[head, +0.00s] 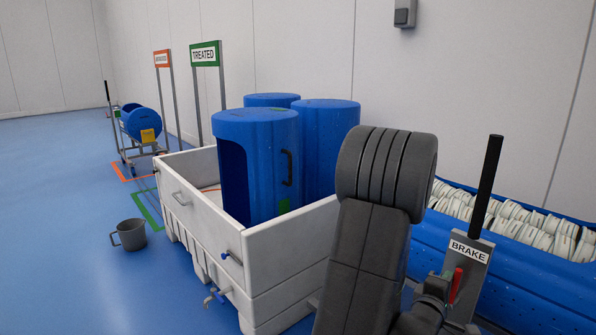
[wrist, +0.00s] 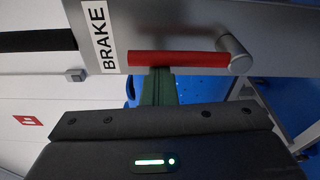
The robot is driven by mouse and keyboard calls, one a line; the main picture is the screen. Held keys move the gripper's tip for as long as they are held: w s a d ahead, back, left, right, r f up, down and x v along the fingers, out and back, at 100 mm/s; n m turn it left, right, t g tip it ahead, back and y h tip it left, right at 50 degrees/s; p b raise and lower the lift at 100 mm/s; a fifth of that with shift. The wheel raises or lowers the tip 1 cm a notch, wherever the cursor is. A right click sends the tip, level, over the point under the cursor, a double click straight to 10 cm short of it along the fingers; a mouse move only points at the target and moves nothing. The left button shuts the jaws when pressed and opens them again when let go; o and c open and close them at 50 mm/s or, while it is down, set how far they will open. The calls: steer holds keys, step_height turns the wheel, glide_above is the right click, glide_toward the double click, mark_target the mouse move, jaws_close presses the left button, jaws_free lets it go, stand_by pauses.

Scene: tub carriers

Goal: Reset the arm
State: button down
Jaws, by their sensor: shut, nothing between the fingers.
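My arm (head: 375,230) rises in front of the head camera, with its dark grey links folded at a rounded joint. My gripper (head: 447,284) is small and partly hidden there, close to the red brake handle (head: 456,284). In the wrist view my gripper (wrist: 158,84) is shut and empty. Its narrow fingertips end at the lower edge of the red handle (wrist: 175,58); I cannot tell if they touch it. The handle is on a grey plate marked BRAKE (head: 470,252), below a black upright bar (head: 486,180).
A blue perforated tub (head: 520,275) with pale discs stands at the right, beside the brake plate. A white crate (head: 290,240) holds blue drums (head: 262,165). A grey jug (head: 131,234) stands on the floor. A blue tub on a cart (head: 142,122) is farther back. Floor at left is clear.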

steer(key=shift+w+a+p, duration=0.5)
steer(key=shift+w+p, duration=0.05)
steer(key=shift+p, duration=0.1)
steer(key=w+a+f+n+g+p, duration=0.1)
steer(key=w+a+f+n+p, duration=0.2)
steer(key=n+p, duration=0.6)
steer(key=shift+w+f+g, duration=0.3)
steer(key=shift+f, duration=0.95)
steer(key=shift+a, duration=0.1)
